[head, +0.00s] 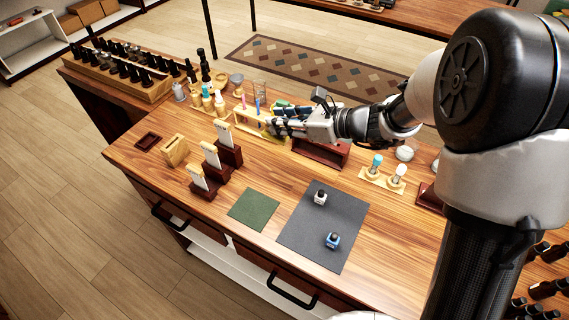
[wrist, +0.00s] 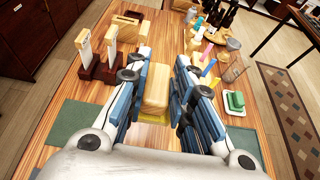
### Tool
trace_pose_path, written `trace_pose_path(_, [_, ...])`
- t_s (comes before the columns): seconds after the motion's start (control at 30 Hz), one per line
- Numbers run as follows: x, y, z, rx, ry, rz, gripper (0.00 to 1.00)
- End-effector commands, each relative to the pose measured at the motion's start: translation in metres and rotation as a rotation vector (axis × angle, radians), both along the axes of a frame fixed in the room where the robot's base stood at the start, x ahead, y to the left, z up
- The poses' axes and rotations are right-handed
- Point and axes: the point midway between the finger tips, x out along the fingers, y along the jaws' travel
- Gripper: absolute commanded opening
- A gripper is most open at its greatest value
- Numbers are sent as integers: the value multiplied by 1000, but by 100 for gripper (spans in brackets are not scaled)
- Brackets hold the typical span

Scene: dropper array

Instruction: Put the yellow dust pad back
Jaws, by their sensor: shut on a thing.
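The yellow dust pad shows in the wrist view as a pale wooden block (wrist: 156,90) with a yellow layer (wrist: 154,119) along its lower edge. My gripper (wrist: 164,68) is shut on the block, with one blue-lined finger on each side. In the head view my gripper (head: 274,128) reaches over the back middle of the wooden table, and the fingers mostly hide the pad. I cannot tell how high the pad is above the table. A green pad (wrist: 235,102) sits to the right of my gripper in the wrist view.
A dark red stand (head: 322,152) is beneath my wrist. Stepped card stands (head: 211,165) are at the left. A grey mat (head: 322,228) holds two small bottles. A green mat (head: 254,209) is bare.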

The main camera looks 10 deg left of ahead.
Motion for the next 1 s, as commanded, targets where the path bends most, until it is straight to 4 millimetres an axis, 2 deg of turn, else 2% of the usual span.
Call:
trace_pose_path(0.03, [-1, 0, -20, 0, 7, 0, 0])
trace_pose_path(0.2, [-1, 0, -67, 0, 7, -1, 0])
trace_pose_path(0.4, [0, 0, -108, 1, 3, 0, 0])
trace_pose_path(0.67, [0, 0, -126, 0, 1, 0, 0])
trace_pose_path(0.9, [0, 0, -161, 0, 2, -1, 0])
trace_pose_path(1.0, [0, 0, -163, 0, 0, 0, 0])
